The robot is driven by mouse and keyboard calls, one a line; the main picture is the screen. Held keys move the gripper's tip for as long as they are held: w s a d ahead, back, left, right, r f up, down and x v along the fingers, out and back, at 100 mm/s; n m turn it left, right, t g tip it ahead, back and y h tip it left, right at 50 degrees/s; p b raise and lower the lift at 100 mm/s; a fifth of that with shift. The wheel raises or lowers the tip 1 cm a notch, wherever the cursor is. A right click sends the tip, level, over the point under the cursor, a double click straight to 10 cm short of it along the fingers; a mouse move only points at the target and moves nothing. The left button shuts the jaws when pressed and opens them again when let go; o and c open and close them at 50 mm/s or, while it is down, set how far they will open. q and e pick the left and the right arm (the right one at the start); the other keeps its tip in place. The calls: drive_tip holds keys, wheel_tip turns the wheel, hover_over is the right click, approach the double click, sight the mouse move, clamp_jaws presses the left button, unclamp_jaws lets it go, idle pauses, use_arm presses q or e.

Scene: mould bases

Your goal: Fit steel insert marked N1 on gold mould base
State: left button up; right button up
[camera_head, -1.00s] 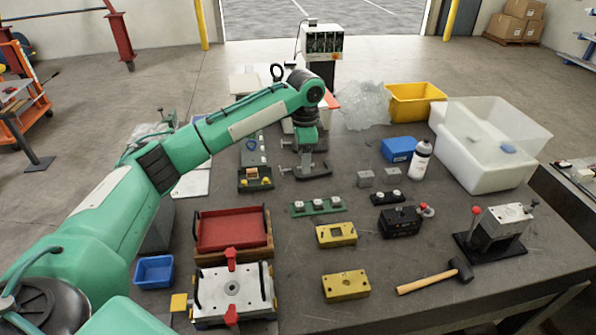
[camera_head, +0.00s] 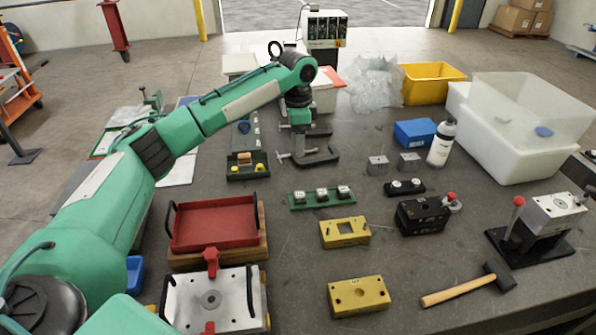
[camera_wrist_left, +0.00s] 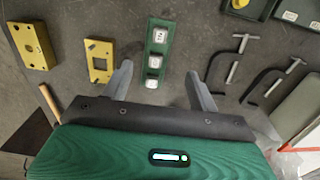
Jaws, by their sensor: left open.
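Three small pale steel inserts (camera_head: 321,194) sit in a row on a green rack (camera_head: 310,203); their marks are too small to read surely. In the left wrist view the rack (camera_wrist_left: 148,71) lies between and beyond the fingers. A gold mould base with a square opening (camera_head: 332,240) lies to the right and nearer; it also shows in the left wrist view (camera_wrist_left: 99,75). A second gold block with round holes (camera_head: 358,296) lies nearer still. My left gripper (camera_wrist_left: 160,80) is open and empty, above the table behind the rack. My right gripper is out of view.
Dark clamps (camera_head: 315,158) lie under and beside my left wrist. A red tray (camera_head: 213,225), a white plate fixture (camera_head: 240,300), a black block (camera_head: 420,215), two grey blocks (camera_head: 377,165) and a hammer (camera_head: 470,285) surround the bases. Bare table lies between rack and bases.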

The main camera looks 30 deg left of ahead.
use_arm(q)
drive_tip(key=b, duration=0.4)
hover_over(298, 194)
wheel_tip(298, 194, down, 6)
wheel_tip(298, 194, down, 14)
drive_tip(key=shift+f+p, duration=0.1)
drive_tip(key=shift+p, duration=1)
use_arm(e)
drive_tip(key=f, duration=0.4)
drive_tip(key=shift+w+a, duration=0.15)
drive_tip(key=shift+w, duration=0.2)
use_arm(q)
drive_tip(key=c, duration=1.3)
drive_tip(key=shift+r, duration=0.3)
drive_tip(key=shift+r+p, duration=0.6)
drive_tip(key=shift+p, duration=0.45)
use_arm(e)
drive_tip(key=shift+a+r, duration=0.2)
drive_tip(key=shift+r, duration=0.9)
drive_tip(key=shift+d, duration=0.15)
